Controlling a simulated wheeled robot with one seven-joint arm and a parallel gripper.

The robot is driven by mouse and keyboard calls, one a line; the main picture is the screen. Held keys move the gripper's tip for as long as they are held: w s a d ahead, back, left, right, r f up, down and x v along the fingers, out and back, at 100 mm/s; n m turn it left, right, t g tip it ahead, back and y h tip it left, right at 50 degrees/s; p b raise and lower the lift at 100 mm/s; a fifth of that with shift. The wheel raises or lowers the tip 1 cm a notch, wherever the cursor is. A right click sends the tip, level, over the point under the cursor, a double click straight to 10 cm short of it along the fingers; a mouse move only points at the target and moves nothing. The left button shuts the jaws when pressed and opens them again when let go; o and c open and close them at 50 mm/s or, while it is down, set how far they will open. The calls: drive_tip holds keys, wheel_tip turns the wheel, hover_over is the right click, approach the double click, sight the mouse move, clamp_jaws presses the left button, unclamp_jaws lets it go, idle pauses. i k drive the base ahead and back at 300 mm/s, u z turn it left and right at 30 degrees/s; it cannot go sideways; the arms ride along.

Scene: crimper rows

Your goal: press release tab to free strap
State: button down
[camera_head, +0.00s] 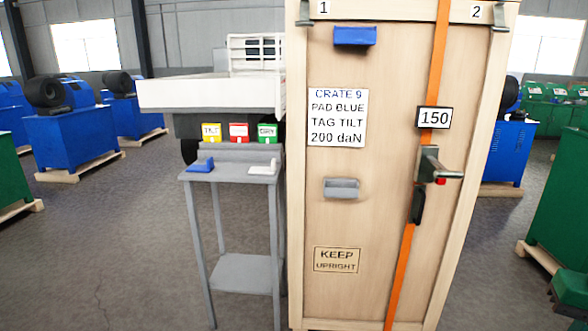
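The orange strap (399,275) runs down the right part of the front of a tall wooden crate (385,250), over its top edge and slanting slightly left toward the bottom. A grey metal buckle or ratchet (428,165) sits on the strap, with a lever pointing right. A small red tab (441,181) shows under the lever. A dark piece (418,206) hangs on the strap below. The strap looks straight. My gripper is not in view.
A label (337,117) reads CRATE 9, PAD BLUE, TAG TILT, 200 daN. The crate bears a blue block (355,36) and a grey handle (341,188). A grey stand (232,172) on the left holds blue and white pieces and yellow, red and green tags. Machines stand behind; floor at left is clear.

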sight(439, 181)
drive_tip(key=z, duration=0.1)
drive_tip(key=k, duration=1.4)
drive_tip(key=u, duration=0.35)
drive_tip(key=i, duration=1.7)
drive_tip(key=z, duration=0.55)
